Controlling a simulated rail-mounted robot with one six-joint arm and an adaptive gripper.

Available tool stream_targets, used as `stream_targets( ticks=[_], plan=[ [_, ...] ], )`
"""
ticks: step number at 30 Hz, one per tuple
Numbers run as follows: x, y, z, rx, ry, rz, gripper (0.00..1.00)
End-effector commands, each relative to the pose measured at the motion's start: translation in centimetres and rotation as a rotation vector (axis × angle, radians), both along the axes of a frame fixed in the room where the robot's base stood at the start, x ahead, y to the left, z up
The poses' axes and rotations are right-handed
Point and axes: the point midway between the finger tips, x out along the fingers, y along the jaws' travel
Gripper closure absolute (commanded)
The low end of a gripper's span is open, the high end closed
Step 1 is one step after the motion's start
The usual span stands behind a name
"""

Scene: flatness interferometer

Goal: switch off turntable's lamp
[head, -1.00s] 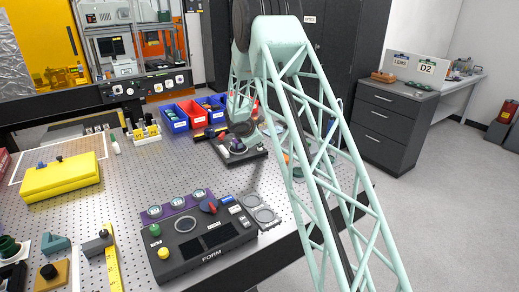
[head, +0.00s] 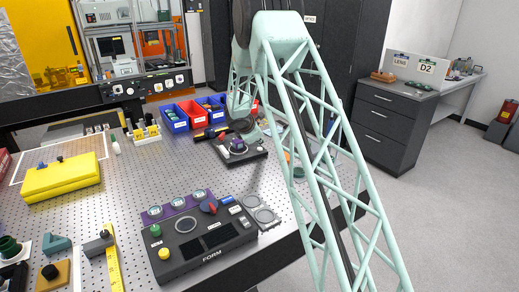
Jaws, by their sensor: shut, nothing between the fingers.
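A small black unit with a round stage and a purple part (head: 238,147), which looks like the turntable, sits on the perforated table just right of the middle. Its lamp and switch are too small to make out. My mint lattice arm reaches over the table. Its far end comes down behind the upper link to my dark gripper (head: 239,127), just above and behind the turntable's purple part. The gripper is small and partly hidden by my arm, and it appears shut and empty. I cannot tell whether it touches the unit.
A black control panel marked FORM (head: 205,235) stands at the front edge. Blue and red bins (head: 193,113) stand behind the turntable. A yellow case (head: 60,178) lies at the left. The perforated table (head: 140,190) is clear between case and panel.

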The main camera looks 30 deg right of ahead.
Motion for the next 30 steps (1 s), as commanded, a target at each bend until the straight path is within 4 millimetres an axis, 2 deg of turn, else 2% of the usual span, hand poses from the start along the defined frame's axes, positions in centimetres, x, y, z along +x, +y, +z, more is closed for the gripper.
stream_targets(
  ticks=[24,30],
  plan=[
    [0.0,0.0,5.1,0.0,-0.001,0.0,1.0],
    [0.0,0.0,5.6,0.0,0.0,0.0,1.0]
  ],
)
